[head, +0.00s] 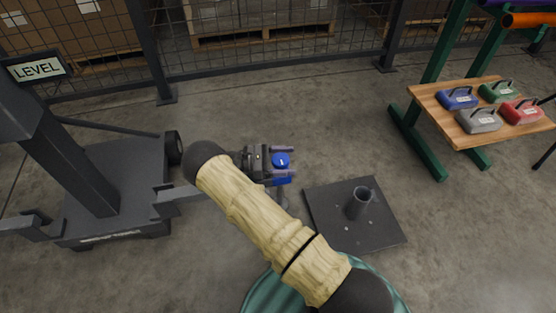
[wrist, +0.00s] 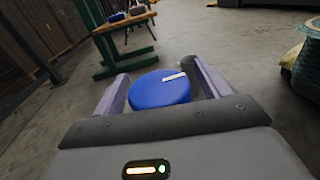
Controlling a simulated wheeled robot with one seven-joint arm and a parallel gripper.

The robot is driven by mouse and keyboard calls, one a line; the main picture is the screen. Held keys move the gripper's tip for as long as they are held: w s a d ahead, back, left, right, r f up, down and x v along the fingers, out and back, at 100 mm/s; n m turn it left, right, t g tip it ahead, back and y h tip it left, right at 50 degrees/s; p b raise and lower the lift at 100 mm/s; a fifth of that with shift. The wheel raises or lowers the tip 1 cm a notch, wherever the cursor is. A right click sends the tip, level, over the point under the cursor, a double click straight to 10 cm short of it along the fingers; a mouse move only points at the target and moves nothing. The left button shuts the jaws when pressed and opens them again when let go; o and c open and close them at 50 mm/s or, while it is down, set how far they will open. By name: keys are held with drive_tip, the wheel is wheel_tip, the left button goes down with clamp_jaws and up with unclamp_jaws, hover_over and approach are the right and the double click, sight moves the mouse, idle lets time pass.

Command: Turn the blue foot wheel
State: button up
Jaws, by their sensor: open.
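The blue foot wheel (head: 281,160) is a round blue knob with a white mark on top, low beside the dark cart. It shows large in the wrist view (wrist: 160,89). My gripper (head: 284,162) is open, with its two pale purple fingers on either side of the wheel. In the wrist view the fingers of my gripper (wrist: 160,88) flank the wheel left and right; I cannot tell whether they touch it. A blue part shows just below the wheel in the head view. My arm hides part of the area in front.
The dark cart (head: 110,190) with a "LEVEL" sign (head: 37,67) stands at the left. A black base plate (head: 350,230) with an upright tube lies to the right. A wooden bench (head: 450,118) with colored weights stands at the far right. A mesh fence runs behind.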

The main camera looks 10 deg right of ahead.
drive_tip(key=a, duration=0.4)
drive_tip(key=w+a+p, duration=0.1)
drive_tip(key=a, duration=0.3)
drive_tip(key=w+a+p, duration=0.1)
drive_tip(key=a, duration=0.3)
drive_tip(key=shift+w+f, duration=0.1)
drive_tip(key=shift+w, duration=0.05)
drive_tip(key=a+b, duration=0.3)
drive_tip(key=w+a+b, duration=0.1)
drive_tip(key=a+b, duration=0.1)
idle(0.5)
